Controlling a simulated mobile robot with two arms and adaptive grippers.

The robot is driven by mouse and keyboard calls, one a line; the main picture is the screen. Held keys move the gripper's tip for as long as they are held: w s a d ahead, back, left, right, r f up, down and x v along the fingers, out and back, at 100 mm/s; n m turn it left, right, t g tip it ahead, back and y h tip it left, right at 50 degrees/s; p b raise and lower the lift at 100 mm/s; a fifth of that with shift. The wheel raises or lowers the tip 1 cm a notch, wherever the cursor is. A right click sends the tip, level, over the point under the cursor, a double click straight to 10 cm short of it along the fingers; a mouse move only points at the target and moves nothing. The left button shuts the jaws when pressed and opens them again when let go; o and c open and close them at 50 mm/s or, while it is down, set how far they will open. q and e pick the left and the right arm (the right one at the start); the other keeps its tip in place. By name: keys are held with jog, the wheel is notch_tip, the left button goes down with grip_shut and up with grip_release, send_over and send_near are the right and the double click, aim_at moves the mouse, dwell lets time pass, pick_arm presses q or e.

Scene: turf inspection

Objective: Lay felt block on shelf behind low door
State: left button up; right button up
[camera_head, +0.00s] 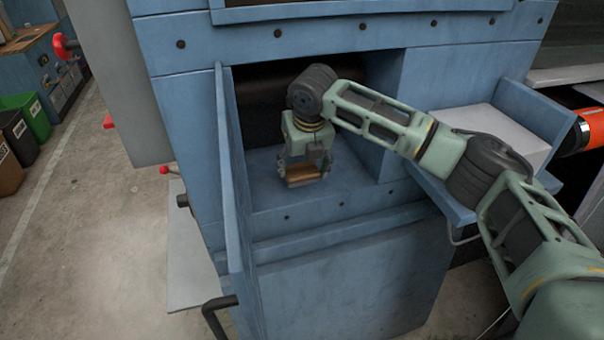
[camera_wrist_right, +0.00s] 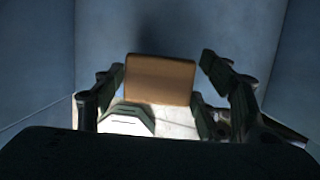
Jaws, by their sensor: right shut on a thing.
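The felt block (camera_head: 302,177) is a small brown-tan block inside the open blue compartment. My right gripper (camera_head: 304,170) points down and is shut on it; in the right wrist view the block (camera_wrist_right: 160,80) sits between the fingers. The blue shelf (camera_head: 350,180) is the compartment's floor, right under the block. I cannot tell whether the block touches it. The low door (camera_head: 232,190) stands open at the left of the compartment, seen nearly edge-on, with a black handle (camera_head: 214,318). My left gripper is not in view.
A dark roller (camera_head: 262,92) lies at the back of the compartment. A blue side tray with a pale block (camera_head: 495,135) stands to the right, under my right arm. The compartment's right wall (camera_head: 395,110) is close to the arm. Bins (camera_head: 25,120) stand far left.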

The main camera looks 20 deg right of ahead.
aim_at(303, 171)
notch_tip(303, 171, down, 3)
jog(key=shift+f+p, duration=0.1)
jog(key=shift+p, duration=0.5)
jog(key=shift+f, duration=0.45)
jog(key=o, duration=1.2)
jog(key=shift+f, duration=0.1)
jog(key=shift+c, duration=0.2)
jog(key=b+v, duration=0.2)
jog(key=v, duration=1)
